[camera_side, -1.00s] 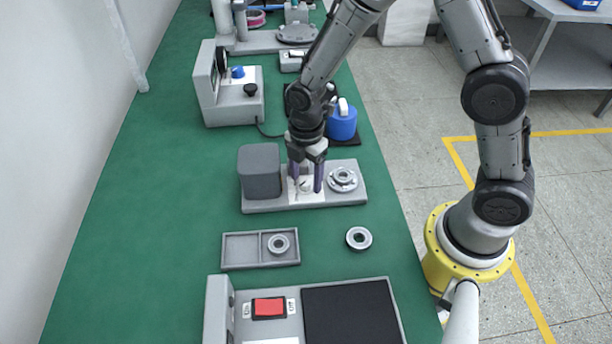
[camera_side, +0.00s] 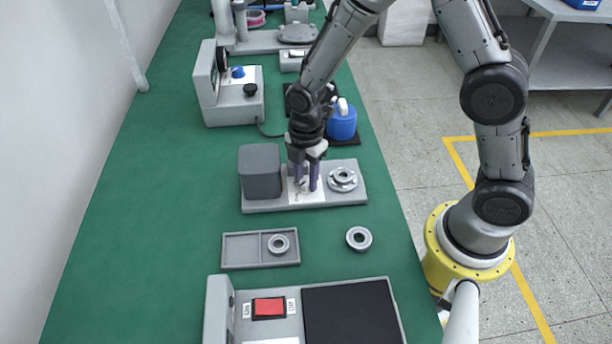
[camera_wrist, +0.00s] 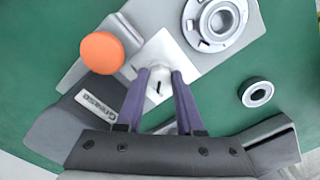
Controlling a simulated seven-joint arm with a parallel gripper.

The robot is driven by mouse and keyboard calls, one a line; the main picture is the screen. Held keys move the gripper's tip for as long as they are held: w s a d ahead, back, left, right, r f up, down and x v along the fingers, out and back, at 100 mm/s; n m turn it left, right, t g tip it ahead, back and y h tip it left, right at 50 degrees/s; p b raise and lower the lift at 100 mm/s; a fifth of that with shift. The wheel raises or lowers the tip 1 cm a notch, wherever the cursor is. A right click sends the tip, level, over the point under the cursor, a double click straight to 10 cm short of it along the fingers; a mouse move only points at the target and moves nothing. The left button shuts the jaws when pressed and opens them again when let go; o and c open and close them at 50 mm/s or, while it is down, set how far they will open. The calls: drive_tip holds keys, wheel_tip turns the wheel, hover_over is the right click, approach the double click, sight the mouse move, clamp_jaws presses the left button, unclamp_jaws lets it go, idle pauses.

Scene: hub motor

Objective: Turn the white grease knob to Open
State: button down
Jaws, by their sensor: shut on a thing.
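My gripper (camera_side: 306,184) points down over the grease unit (camera_side: 262,205), between its grey block and its round metal seat. Its two purple fingers are shut on the white grease knob (camera_wrist: 160,80), one on each side. The knob sits on a white plate (camera_wrist: 161,48), and a short dark mark shows between the fingers in the wrist view. The fingers hide most of the knob in the side view. The plate's lettering cannot be read, so I cannot tell the knob's setting.
The grey block (camera_side: 260,171) stands close left of my gripper; the wrist view shows "Grease" lettering and an orange disc (camera_wrist: 102,53). The metal seat (camera_side: 343,180) is close right. A loose ring (camera_side: 359,238) and a tray (camera_side: 240,250) holding another ring lie in front.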

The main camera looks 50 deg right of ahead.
drive_tip(key=shift+m, duration=0.3)
drive_tip(key=m, duration=0.3)
drive_tip(key=shift+r+m, duration=0.1)
drive_tip(key=shift+m, duration=0.2)
drive_tip(key=m, duration=0.3)
drive_tip(key=shift+m, duration=0.3)
drive_tip(key=m, duration=0.4)
drive_tip(key=shift+s+m, duration=0.1)
drive_tip(key=shift+m, duration=0.2)
drive_tip(key=shift+a+m, duration=0.1)
drive_tip(key=shift+m, duration=1.7)
drive_tip(key=c, duration=0.5)
unclamp_jaws()
drive_tip(key=shift+c, duration=0.2)
